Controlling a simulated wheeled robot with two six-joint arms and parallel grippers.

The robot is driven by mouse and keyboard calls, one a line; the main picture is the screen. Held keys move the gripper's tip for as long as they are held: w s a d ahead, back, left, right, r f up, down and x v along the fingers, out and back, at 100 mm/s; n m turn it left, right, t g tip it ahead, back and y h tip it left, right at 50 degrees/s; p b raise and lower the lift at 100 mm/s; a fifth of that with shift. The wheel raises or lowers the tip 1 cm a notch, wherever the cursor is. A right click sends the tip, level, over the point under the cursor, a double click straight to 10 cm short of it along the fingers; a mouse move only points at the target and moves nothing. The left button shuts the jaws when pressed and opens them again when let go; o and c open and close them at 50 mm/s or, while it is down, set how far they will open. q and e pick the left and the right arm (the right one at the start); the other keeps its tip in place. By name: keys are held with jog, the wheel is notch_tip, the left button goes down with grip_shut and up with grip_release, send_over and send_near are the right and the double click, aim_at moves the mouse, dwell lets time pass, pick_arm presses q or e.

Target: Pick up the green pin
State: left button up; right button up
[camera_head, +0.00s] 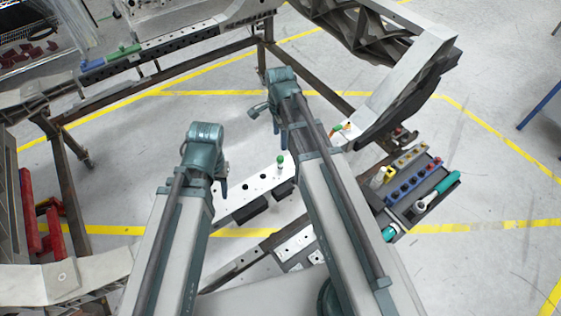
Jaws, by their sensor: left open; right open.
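The green pin (281,161) stands upright in the white perforated plate (258,183), near the middle of the view. Only its green top and a short pale shaft show. My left gripper (222,188) points down at the left end of the plate, to the left of the pin and apart from it. My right gripper (280,132) hangs above and beyond the pin in the picture, apart from it. Both grippers are open and small in view, with nothing seen between their fingers. My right arm hides part of the plate's right side.
A tool tray (412,190) with coloured sockets and a green-handled ratchet (437,195) stands at the right. An orange-and-green item (340,127) sits on the frame behind my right arm. A green-and-blue tool (108,56) lies on the rail at the upper left. Metal chassis frames surround the plate.

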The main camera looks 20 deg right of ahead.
aim_at(280, 157)
notch_tip(280, 157, down, 8)
jog(key=b, duration=0.7)
jog(key=f+b, duration=0.5)
jog(key=shift+s+f+b, duration=0.15)
jog(key=shift+s+b, duration=0.05)
jog(key=shift+b, duration=0.15)
jog(key=shift+c, duration=0.4)
grip_shut()
